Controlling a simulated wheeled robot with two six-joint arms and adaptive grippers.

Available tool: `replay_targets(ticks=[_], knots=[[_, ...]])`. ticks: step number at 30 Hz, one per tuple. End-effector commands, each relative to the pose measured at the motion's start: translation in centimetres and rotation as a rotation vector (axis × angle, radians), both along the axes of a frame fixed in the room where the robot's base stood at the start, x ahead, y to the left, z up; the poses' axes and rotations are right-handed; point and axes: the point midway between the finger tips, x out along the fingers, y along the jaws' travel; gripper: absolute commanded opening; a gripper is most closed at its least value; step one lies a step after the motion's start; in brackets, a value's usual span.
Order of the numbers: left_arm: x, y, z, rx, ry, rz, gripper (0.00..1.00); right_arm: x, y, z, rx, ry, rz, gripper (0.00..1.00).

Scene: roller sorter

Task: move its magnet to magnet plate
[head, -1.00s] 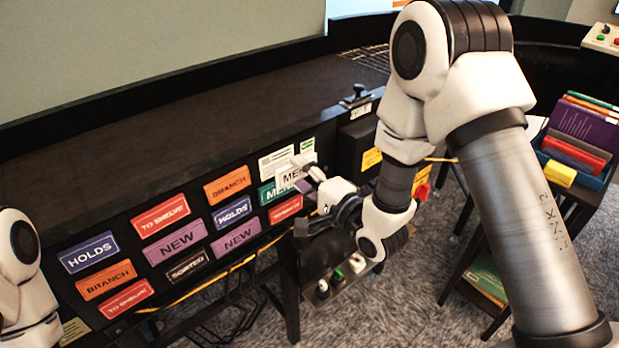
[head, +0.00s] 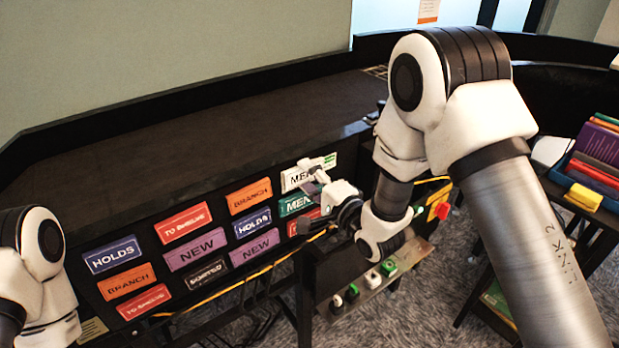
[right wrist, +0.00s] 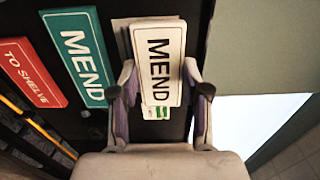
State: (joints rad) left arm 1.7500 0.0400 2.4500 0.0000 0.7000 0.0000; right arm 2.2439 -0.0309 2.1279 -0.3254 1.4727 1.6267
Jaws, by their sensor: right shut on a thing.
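A white magnet reading MEND (head: 293,178) is between the fingers of my right gripper (head: 314,174), at the upper right of the magnet board. In the right wrist view the white magnet (right wrist: 159,62) sits between the two fingertips (right wrist: 160,85), which close on its long sides. Behind it a white label with a green mark (right wrist: 133,25) is mostly covered. I cannot tell whether the magnet touches that surface. A teal MEND magnet (right wrist: 78,58) lies beside it; the head view shows it (head: 294,204) just below. My left gripper is out of view.
The black board carries several other magnets, such as orange BRANCH (head: 249,197), blue HOLDS (head: 252,222) and purple NEW (head: 196,248). A control shelf with knobs (head: 372,280) lies below my right gripper. A blue bin of books (head: 580,170) stands at right.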

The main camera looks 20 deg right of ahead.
Motion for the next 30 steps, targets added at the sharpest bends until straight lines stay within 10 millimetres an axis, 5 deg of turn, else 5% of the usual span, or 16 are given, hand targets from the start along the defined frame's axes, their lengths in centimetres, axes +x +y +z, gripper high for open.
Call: replay_targets(ticks=[7,8,10,22,30], knots=[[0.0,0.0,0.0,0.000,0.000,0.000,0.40,0.3,0.1,0.0,0.000,-0.001,0.000,0.00],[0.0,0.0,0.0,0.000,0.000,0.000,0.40,0.2,0.1,0.0,0.000,-0.001,0.000,0.57],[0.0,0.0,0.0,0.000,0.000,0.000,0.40,0.2,0.1,0.0,0.000,0.000,0.000,0.76],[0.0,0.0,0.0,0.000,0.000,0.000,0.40,-0.6,-0.3,0.0,0.001,0.001,-0.001,0.76],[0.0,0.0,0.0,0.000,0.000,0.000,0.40,-6.5,-2.5,-0.1,0.004,0.004,-0.003,0.76]])
